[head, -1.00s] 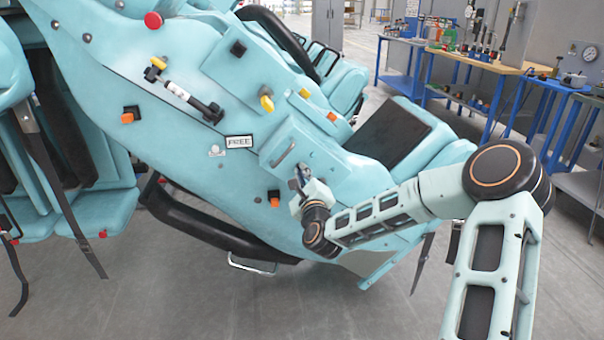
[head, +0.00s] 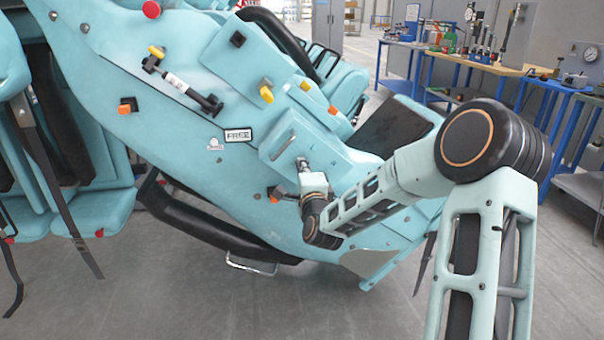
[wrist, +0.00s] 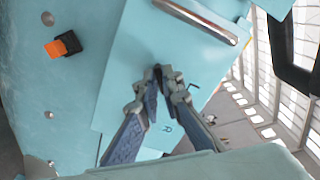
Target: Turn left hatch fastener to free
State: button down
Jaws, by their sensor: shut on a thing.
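A pale blue hatch (head: 277,150) with a metal handle (head: 284,147) sits on the side of the tilted coaster car; in the wrist view the hatch (wrist: 140,40) fills the middle, with its handle (wrist: 200,20) at the top. My gripper (head: 303,167) is at the lower part of this hatch, below the handle. In the wrist view my gripper (wrist: 160,80) has its fingertips close together on a small dark fastener (wrist: 157,69) on the hatch face. The fingers hide most of the fastener, so I cannot tell its turned position.
A FREE label (head: 238,135) is on the car body left of the hatch. An orange-and-black latch (head: 274,194) sits just below left of my gripper; it also shows in the wrist view (wrist: 63,44). A black bar (head: 215,230) runs below. Workbenches (head: 480,65) stand back right.

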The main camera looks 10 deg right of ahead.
jog(key=shift+f+n+b, duration=0.2)
jog(key=shift+n+b, duration=3.9)
jog(key=shift+n, duration=0.9)
jog(key=shift+d, duration=0.1)
jog(key=c, duration=2.1)
grip_release()
jog(key=s, duration=1.2)
